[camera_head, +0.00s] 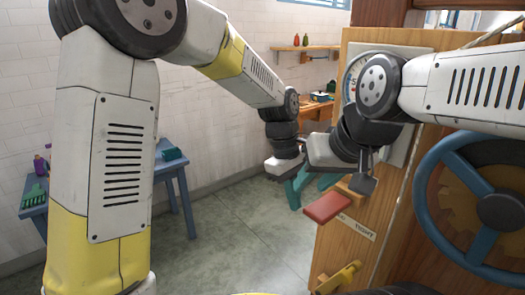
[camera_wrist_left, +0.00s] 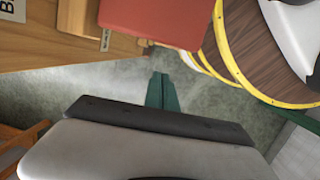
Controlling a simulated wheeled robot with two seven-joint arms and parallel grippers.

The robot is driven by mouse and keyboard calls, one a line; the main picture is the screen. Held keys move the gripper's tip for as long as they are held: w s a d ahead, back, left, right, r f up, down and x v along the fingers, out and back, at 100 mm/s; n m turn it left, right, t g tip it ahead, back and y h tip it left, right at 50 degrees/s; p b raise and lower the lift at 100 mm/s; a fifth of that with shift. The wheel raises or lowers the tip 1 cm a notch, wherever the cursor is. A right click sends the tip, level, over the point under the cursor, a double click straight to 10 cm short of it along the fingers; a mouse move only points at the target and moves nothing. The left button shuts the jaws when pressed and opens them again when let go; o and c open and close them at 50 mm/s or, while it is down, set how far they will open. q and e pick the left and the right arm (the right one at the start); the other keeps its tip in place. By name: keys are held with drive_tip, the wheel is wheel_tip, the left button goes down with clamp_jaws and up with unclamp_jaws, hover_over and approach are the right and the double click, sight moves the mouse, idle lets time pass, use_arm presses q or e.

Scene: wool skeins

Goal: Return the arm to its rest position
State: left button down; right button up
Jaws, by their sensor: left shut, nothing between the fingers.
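My left arm comes in from the left in the head view and bends down at the wrist.
A red block (camera_head: 327,206) juts from the wooden cabinet (camera_head: 345,245), close to the left gripper; it shows in the wrist view (camera_wrist_left: 155,20). A blue handwheel (camera_head: 430,180) is at right. A blue table (camera_head: 180,165) stands left. A yellow-hooped barrel (camera_wrist_left: 235,40) is nearby. Grey floor (camera_head: 235,235) is open between.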

use_arm(q)
drive_tip(key=s+a+r+m+t+h, duration=0.1)
drive_tip(key=a+r+m+t, duration=0.1)
drive_tip(key=a+r, duration=0.4)
drive_tip(key=s+a+r+m+t, duration=0.1)
drive_tip(key=a+r, duration=0.2)
drive_tip(key=a, duration=0.6)
drive_tip(key=s+a+r+m+t, duration=0.3)
drive_tip(key=s+a, duration=0.5)
drive_tip(key=a, duration=0.4)
drive_tip(key=shift+a+m+t+y, duration=0.25)
drive_tip(key=shift+m+t+y, duration=0.15)
drive_tip(key=shift+m+t, duration=0.45)
